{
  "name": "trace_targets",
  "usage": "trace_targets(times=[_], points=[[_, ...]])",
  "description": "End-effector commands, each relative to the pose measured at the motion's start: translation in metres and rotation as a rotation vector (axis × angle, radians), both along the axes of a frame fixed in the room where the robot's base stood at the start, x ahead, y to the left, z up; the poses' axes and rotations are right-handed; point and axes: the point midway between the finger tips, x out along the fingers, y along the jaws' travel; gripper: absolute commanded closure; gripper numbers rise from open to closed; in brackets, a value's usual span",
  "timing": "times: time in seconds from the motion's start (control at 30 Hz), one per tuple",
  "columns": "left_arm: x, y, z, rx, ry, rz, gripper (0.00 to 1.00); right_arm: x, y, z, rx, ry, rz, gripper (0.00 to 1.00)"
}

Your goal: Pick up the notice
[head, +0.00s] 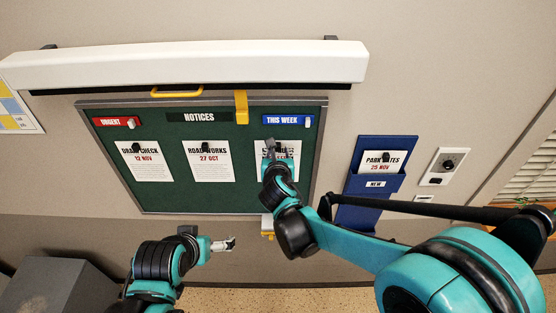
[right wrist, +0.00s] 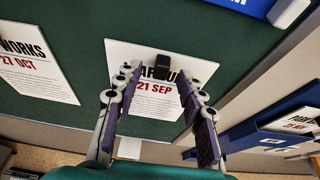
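A white notice with a black clip at its top hangs on the right of the green board; in the right wrist view this notice (right wrist: 152,104) reads 21 SEP. In the head view the notice (head: 291,152) is partly hidden by my right gripper (head: 270,150). In the right wrist view my right gripper (right wrist: 159,72) is open, its fingers apart on either side of the black clip (right wrist: 162,66), with nothing held; whether they touch the paper I cannot tell. My left gripper (head: 225,244) is low, below the board; its finger opening is too small to read.
The green board (head: 190,195) also bears a DRAIN CHECK notice (head: 147,168) and a ROAD WORKS notice (head: 210,168). A blue wall holder (head: 353,188) with a PARK GATES notice (head: 383,166) is at the right. A white bar (head: 180,66) juts out above the board.

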Motion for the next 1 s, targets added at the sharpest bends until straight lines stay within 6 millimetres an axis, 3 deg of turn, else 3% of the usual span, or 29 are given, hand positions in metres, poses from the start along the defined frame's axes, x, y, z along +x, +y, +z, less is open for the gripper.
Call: trace_targets(times=[0.13,0.37,0.53,1.0], points=[[0.0,0.0,0.0021,0.0,0.0,0.0,0.0,0.0112,-0.0009,-0.0049,0.002,0.001,-0.002,0.6],[0.0,0.0,0.0017,0.0,0.0,0.0,0.0,0.0119,-0.0009,-0.0059,0.001,0.001,-0.002,0.6],[-0.0001,0.0,0.0018,0.0,0.0,0.0,0.0,0.0119,-0.0008,-0.0058,0.001,0.001,-0.002,1.0],[0.0,0.0,0.0005,0.0,0.0,0.0,0.0,0.0101,-0.0006,-0.0038,0.002,0.001,-0.001,1.0]])
